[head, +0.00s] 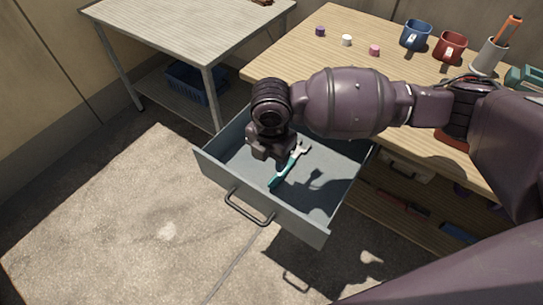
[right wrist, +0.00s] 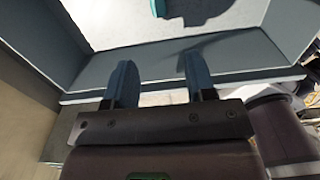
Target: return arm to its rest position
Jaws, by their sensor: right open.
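My right arm (head: 345,103) reaches in from the right over the open drawer. My right gripper (head: 270,146) hangs above the drawer's left part, near the teal-handled tool. In the right wrist view its two fingers (right wrist: 158,82) are apart with nothing between them. The tool (head: 289,165) lies on the drawer floor, its metal head towards the back; a teal piece of it shows at the top of the right wrist view (right wrist: 158,8). The grey-blue drawer (head: 262,213) is pulled out from under the wooden workbench. My left gripper is not in view.
The workbench (head: 310,50) holds small knobs, a blue mug (head: 415,35), a red mug (head: 450,47) and a grey holder (head: 488,57). A metal table (head: 185,30) stands at the left with a blue crate (head: 190,83) below. The floor in front is clear.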

